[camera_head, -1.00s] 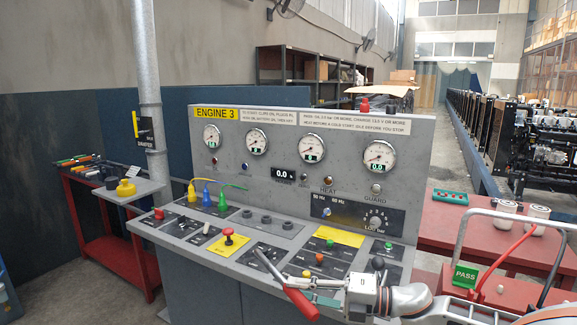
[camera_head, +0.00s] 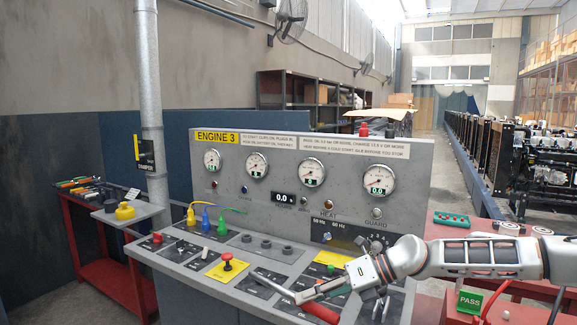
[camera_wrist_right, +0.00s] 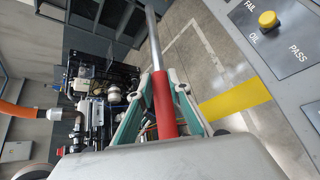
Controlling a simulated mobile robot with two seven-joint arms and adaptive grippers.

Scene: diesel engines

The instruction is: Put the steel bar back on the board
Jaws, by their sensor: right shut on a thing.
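The steel bar (camera_head: 276,284) has a bare metal rod and a red grip (camera_head: 320,311). My right gripper (camera_head: 322,291) is shut on the red grip, and the bar slants in front of the engine panel's sloped desk. In the right wrist view the red grip (camera_wrist_right: 164,108) lies between the teal fingers, and the bare rod (camera_wrist_right: 154,45) points away from the gripper. My left gripper is not in view. I cannot make out which surface is the bar's board.
The ENGINE 3 panel (camera_head: 250,147) stands ahead, with knobs, plugs and a red button (camera_head: 227,256) on its desk. A red bench (camera_head: 105,262) with tools is at the left. Another red bench (camera_head: 445,232) is behind my right arm. A grey post (camera_head: 150,90) rises behind the panel's left side.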

